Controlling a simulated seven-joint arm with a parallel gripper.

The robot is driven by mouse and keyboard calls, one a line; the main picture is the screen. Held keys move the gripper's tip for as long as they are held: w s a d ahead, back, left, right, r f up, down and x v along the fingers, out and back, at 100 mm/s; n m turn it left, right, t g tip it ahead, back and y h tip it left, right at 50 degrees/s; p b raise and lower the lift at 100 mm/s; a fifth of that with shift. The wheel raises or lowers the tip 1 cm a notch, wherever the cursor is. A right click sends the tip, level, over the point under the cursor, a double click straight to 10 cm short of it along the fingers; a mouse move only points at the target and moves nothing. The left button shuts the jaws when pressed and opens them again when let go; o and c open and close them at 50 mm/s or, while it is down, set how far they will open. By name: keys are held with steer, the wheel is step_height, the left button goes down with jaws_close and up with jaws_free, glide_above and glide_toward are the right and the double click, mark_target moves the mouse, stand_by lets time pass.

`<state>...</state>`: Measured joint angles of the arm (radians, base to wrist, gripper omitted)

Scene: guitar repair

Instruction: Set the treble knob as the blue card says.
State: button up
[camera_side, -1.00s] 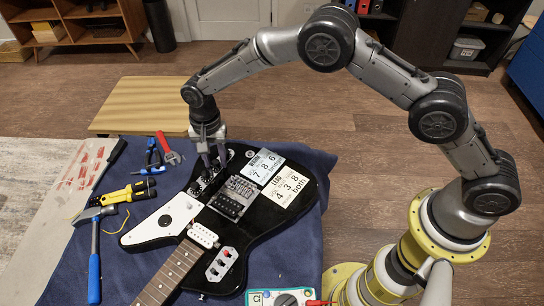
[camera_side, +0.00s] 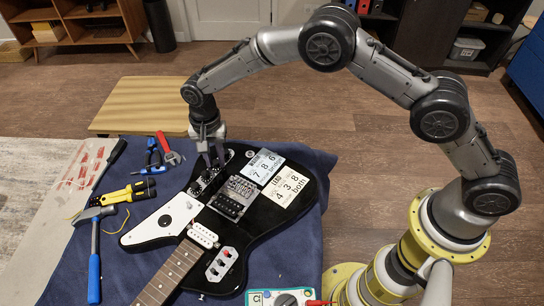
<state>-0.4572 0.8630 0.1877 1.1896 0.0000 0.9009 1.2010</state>
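The black guitar (camera_side: 262,226) lies on a blue cloth, its neck pointing to the lower left. A pale blue card (camera_side: 263,166) on the body shows 7, 8, 6 and a small word below that is hard to read. A cream card (camera_side: 285,189) beside it shows 4, 3, 8 and "both". My gripper (camera_side: 214,164) points down over the control plate with the knobs (camera_side: 207,177) near the body's upper edge. Its fingers hide part of the knobs. I cannot tell which knob is between them, whether they touch it, or where its pointer stands.
A metal pedal-like box (camera_side: 233,197) sits on the body close to my gripper. A switch plate (camera_side: 222,264) is lower down. A meter (camera_side: 282,299) is at the bottom edge.

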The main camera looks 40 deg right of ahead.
jaws_close()
steer(key=m, duration=0.5)
steer(key=shift+m, duration=0.3)
steer(key=m, duration=0.6)
steer(key=shift+o, duration=2.2)
jaws_free()
steer(key=n, duration=0.4)
steer(key=shift+n, duration=0.3)
steer(key=n, duration=0.4)
